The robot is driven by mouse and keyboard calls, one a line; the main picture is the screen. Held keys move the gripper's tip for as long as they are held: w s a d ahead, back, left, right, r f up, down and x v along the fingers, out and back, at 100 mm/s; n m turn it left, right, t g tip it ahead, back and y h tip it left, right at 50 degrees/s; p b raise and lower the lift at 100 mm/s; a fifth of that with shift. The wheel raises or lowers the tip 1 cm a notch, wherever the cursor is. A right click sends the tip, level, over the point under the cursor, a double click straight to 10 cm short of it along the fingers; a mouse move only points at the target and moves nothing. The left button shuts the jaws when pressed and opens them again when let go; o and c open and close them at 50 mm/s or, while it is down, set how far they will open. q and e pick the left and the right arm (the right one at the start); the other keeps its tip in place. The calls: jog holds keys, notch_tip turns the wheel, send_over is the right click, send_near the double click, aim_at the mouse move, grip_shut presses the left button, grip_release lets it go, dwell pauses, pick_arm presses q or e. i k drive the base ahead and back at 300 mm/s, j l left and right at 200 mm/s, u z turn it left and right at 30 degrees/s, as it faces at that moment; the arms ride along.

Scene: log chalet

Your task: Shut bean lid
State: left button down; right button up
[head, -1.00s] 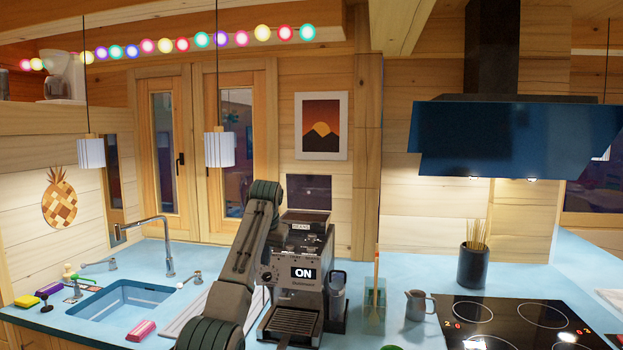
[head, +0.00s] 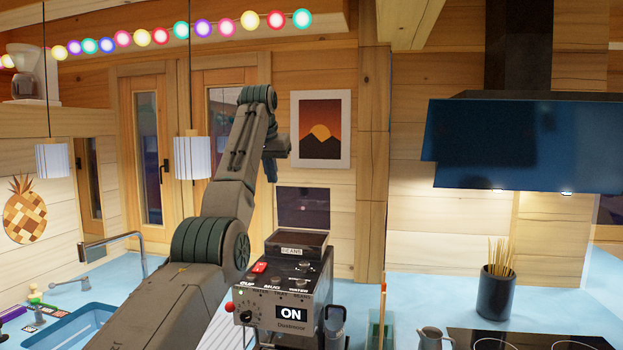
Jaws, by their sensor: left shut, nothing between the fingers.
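The coffee machine (head: 275,295) stands on the blue counter with its display reading ON. Its bean hopper (head: 291,250), labelled BEANS, is on top at the back. A dark, glossy panel stands upright just behind the hopper; it looks like the bean lid (head: 303,207), raised open. My left gripper (head: 270,172) is shut and empty, pointing down. In the picture it is above and left of the lid, apart from it. My left arm passes left of the machine and covers part of the counter. My right gripper is out of view.
A sink (head: 80,328) and faucet (head: 118,240) are at left. To the right are a glass holder (head: 381,330), a metal pitcher (head: 430,338), a dark pot of sticks (head: 496,292) and a cooktop (head: 500,338). A pendant lamp (head: 192,158) hangs beside my arm.

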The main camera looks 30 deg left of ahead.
aim_at(301, 208)
jog(key=i+j, duration=0.15)
jog(key=i, duration=0.25)
jog(key=i+j, duration=0.15)
jog(key=i, duration=0.2)
jog(key=i+j, duration=0.1)
jog(key=i, duration=0.3)
